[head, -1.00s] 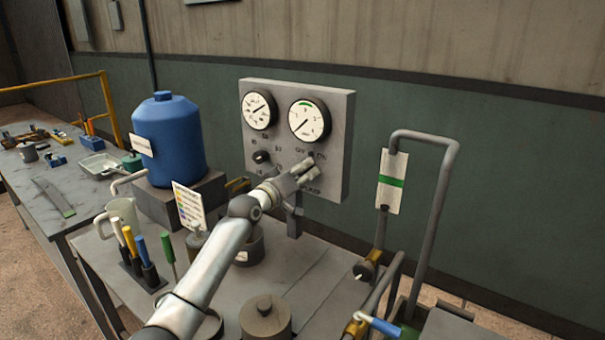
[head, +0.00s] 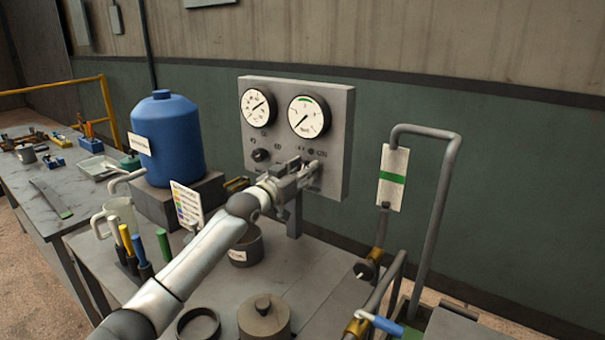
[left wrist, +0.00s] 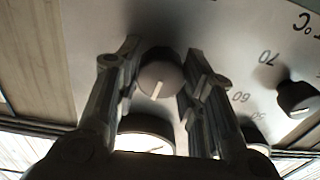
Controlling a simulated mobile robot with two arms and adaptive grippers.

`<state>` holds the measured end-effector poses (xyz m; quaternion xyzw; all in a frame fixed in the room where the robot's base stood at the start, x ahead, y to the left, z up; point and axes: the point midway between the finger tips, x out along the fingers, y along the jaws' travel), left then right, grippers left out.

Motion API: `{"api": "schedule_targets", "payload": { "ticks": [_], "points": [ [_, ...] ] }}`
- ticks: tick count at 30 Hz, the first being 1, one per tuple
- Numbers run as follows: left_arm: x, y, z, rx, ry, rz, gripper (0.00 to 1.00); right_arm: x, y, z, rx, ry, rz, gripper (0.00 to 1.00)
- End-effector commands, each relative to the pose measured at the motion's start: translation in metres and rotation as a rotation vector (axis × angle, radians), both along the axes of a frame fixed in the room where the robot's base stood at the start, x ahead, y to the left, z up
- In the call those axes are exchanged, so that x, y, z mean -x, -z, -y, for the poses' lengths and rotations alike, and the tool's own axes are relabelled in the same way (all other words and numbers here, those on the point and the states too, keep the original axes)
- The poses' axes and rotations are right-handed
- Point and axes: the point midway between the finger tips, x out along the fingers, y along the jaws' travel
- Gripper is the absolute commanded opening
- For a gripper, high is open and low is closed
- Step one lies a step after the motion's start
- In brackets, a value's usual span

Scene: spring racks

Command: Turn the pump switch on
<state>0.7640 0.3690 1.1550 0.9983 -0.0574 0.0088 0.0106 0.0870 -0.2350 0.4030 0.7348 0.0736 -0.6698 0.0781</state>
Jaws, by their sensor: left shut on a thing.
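A grey panel (head: 334,118) stands at the back of the table and carries two gauges and control knobs. My left gripper (head: 309,174) is at the lower right of this panel. In the left wrist view its two fingers (left wrist: 158,60) lie on either side of a round dark switch knob (left wrist: 159,78) and are shut on it. A white pointer line on the knob points down and slightly left in that view. In the head view the gripper hides this knob. My right gripper is not in view.
A second dark knob (head: 261,155) sits on the panel's left, beside a temperature scale. A blue tank (head: 168,140) stands left. A bent pipe (head: 441,210) and a tag (head: 392,178) are right. Pots (head: 265,318) stand in front.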

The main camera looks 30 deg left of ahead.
Motion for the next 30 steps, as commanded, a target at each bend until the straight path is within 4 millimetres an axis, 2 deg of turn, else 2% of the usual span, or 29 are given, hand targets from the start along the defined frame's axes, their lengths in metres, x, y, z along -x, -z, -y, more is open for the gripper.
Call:
{"api": "schedule_targets", "payload": {
  "ticks": [6, 15, 30],
  "points": [
    [0.0000, -0.0008, -0.0002, -0.178, 0.000, 0.024, 0.13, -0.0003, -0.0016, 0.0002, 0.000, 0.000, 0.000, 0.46],
    [0.0000, -0.0002, 0.0004, -0.339, 0.000, 0.046, 0.13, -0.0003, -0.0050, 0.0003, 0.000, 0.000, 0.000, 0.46],
    [0.0001, 0.0004, 0.0005, -0.401, 0.000, 0.055, 0.13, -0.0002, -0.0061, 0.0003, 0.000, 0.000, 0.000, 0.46]
  ]
}}
